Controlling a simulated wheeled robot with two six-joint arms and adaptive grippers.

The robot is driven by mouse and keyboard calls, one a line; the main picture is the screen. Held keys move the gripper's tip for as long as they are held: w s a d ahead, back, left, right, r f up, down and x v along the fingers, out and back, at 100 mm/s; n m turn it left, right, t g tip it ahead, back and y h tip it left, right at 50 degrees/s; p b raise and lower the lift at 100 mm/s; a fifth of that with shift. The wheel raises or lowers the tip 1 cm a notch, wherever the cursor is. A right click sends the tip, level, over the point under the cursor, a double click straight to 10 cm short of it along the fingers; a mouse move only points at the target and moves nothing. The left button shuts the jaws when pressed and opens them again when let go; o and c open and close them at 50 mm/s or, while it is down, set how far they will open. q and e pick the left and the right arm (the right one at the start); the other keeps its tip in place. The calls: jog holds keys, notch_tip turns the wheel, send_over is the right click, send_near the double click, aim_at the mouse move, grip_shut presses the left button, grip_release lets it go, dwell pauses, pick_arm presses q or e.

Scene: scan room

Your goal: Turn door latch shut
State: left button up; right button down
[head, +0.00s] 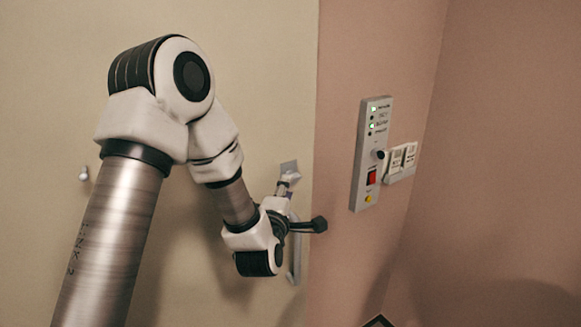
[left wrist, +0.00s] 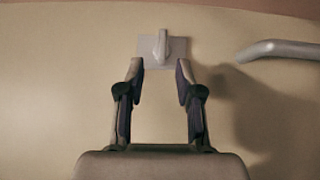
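The door latch is a small grey plate with a raised turn piece (left wrist: 162,45) on the cream door. In the head view its plate (head: 289,166) shows near the door's right edge, partly hidden by my gripper. My left gripper (left wrist: 159,72) is open, with one finger on each side of the latch's lower edge. The turn piece lies just beyond the fingertips, in line with the gap, and nothing is held. In the head view the left gripper (head: 284,187) is small and reaches up to the plate. My right gripper is not in view.
A grey bar handle (left wrist: 282,48) is on the door; in the head view it (head: 295,260) shows below the latch, behind my wrist. A grey control panel (head: 371,150) and white switches (head: 401,161) are on the pink wall to the right. A small peg (head: 84,174) sits far left.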

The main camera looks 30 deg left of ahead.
pick_arm(q)
jog(key=x, duration=0.1)
jog(key=p+x, duration=0.1)
jog(key=x, duration=0.1)
jog(key=p+x, duration=0.1)
jog(key=x, duration=0.1)
jog(key=shift+w+d, duration=0.25)
jog(key=shift+w, duration=0.1)
jog(key=shift+a+f, duration=0.1)
jog(key=shift+s, duration=0.25)
jog(key=shift+w, duration=0.1)
grip_shut()
